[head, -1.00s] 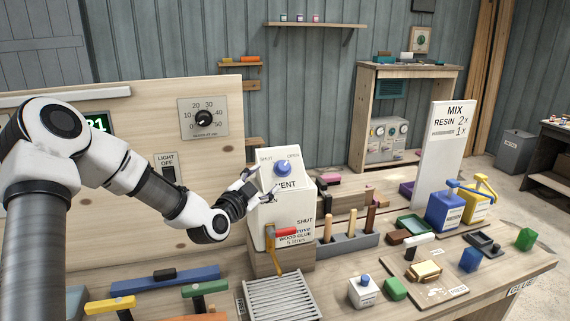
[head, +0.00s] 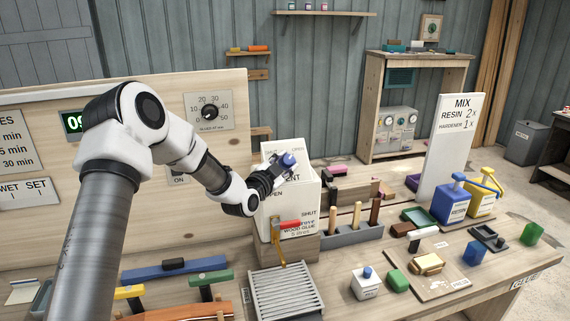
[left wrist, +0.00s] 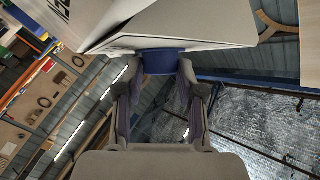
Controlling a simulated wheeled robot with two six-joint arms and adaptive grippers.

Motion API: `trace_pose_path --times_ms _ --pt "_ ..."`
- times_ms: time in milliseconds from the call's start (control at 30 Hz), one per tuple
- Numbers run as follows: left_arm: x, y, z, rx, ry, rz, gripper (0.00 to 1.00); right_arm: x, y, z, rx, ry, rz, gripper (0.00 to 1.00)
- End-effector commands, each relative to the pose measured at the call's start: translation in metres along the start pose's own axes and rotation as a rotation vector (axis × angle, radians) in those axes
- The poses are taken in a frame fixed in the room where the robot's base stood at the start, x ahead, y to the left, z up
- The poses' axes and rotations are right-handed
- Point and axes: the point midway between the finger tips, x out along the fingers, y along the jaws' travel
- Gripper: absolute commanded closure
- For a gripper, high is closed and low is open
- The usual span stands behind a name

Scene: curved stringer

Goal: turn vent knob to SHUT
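The blue vent knob (head: 289,158) sits on the sloped upper face of the white vent box (head: 303,192). My left gripper (head: 284,163) reaches it from the left, and its fingers are at the knob. In the left wrist view the knob (left wrist: 165,62) lies between the fingertips (left wrist: 162,68), one on each side, and they appear to be closed on it. The knob's pointer direction cannot be seen. My right gripper is not in view.
Below the vent panel is a red-handled lever (head: 287,225) with SHUT and OPEN labels, above a grey slatted grate (head: 285,292). A tool block (head: 352,233) stands to the right. A wooden panel with a dial (head: 210,112) stands behind my arm.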

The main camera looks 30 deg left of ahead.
Motion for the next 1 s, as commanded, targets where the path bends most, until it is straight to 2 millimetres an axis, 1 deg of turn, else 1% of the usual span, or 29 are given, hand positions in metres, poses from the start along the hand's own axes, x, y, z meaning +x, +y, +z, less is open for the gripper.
trace_pose_path --times_ms 167,367,467,667,800,1000 --pt "0.0 0.002 0.002 -0.003 -0.003 -0.003 0.97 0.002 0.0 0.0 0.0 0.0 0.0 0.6" --pt "0.0 0.005 0.004 -0.025 -0.006 -0.04 0.97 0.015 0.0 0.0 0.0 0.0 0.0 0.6" --pt "0.0 0.007 0.005 -0.047 -0.008 -0.078 0.97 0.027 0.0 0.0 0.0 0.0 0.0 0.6" --pt "0.0 0.013 0.007 -0.116 -0.018 -0.195 0.97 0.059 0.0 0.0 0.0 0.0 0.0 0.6" --pt "0.001 0.016 0.006 -0.178 -0.025 -0.303 0.97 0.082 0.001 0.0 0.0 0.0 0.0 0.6" --pt "0.003 0.018 0.004 -0.274 -0.039 -0.466 0.97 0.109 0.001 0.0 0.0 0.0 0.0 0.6"
